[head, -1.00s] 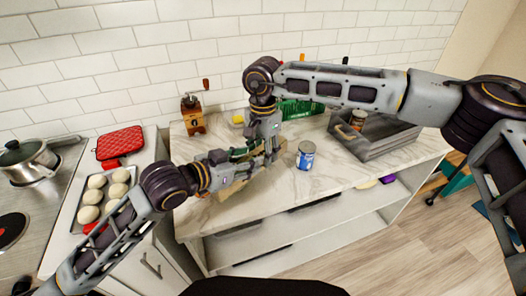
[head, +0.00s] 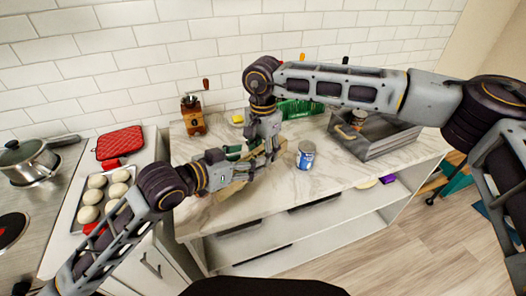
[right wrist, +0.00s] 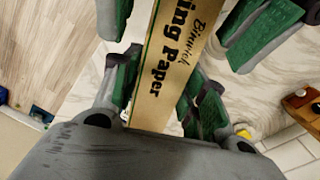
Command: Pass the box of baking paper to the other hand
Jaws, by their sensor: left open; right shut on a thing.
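The box of baking paper (right wrist: 172,55) is long and tan with dark lettering. In the right wrist view it runs between the green-padded fingers of my right gripper (right wrist: 165,95), which is shut on it. In the head view a tan part of the box (head: 231,190) shows below my left gripper (head: 246,163); the arms hide most of the rest. My left gripper is open, with its fingers on either side of the box at the top of the right wrist view (right wrist: 188,22). In the head view my right gripper (head: 266,150) points down, close to the left one.
A blue-and-white can (head: 305,156) stands just right of the grippers on the marble counter (head: 340,183). A grey crate (head: 378,142) is farther right. A wooden grinder (head: 193,117) stands behind left. A bun tray (head: 79,216) and a pot (head: 30,162) are at left.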

